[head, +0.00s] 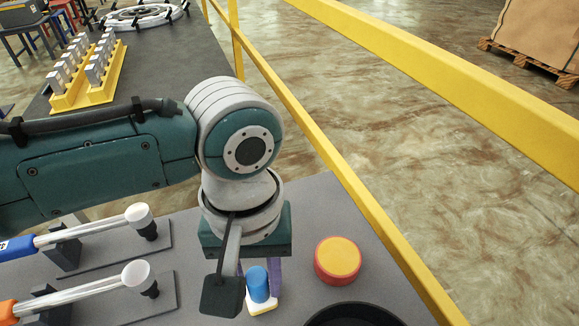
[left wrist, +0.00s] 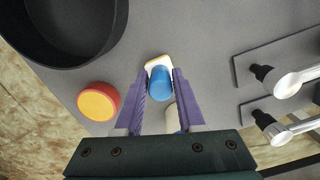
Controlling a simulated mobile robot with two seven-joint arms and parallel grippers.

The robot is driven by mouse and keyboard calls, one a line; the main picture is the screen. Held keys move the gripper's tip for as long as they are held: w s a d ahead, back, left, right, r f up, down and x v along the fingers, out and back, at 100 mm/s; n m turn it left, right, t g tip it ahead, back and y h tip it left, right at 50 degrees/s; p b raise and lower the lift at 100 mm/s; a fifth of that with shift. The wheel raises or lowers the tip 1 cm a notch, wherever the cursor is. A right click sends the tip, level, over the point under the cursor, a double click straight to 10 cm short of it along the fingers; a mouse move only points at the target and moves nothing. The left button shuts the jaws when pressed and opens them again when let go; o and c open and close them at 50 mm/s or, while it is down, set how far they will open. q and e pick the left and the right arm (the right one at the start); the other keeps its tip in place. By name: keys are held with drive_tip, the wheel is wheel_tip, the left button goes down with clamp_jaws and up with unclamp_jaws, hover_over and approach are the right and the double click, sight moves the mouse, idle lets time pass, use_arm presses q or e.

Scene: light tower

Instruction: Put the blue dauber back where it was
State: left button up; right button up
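The blue dauber (head: 258,284) is a short blue cylinder over a small white and yellow base (head: 262,307). It also shows in the left wrist view (left wrist: 161,82), above its base (left wrist: 157,63). My left gripper (head: 258,275) points down over it, with one purple finger on each side. In the left wrist view the fingers (left wrist: 160,80) stand apart, with the dauber between them and narrow gaps at its sides. Whether the fingertips touch its lower part is hard to tell. A cream-coloured shape (left wrist: 173,117) is partly hidden near the gripper body. My right gripper is out of view.
A red round pad with a yellow top (head: 338,260) stands right of the dauber. A black round pan (head: 353,315) is at the front edge. A yellow railing (head: 350,180) borders the grey table.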

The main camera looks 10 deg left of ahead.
sight(257, 272)
use_arm(q)
drive_tip(key=o, duration=0.3)
drive_tip(key=shift+o, duration=0.2)
wheel_tip(257, 272, up, 12)
drive_tip(key=p, duration=0.3)
drive_tip(key=s+d+f+m+t+h, duration=0.2)
drive_tip(key=s+d+m+h, duration=0.1)
drive_tip(key=s, duration=0.2)
drive_tip(key=s+a+m+t+y, duration=0.1)
drive_tip(key=s+a, duration=0.2)
drive_tip(key=a, duration=0.3)
drive_tip(key=s+a+r+m+t+y, duration=0.1)
drive_tip(key=s+a+y, duration=0.1)
drive_tip(key=s+a, duration=0.2)
drive_tip(key=shift+a, duration=1.25)
drive_tip(key=shift+r, duration=0.1)
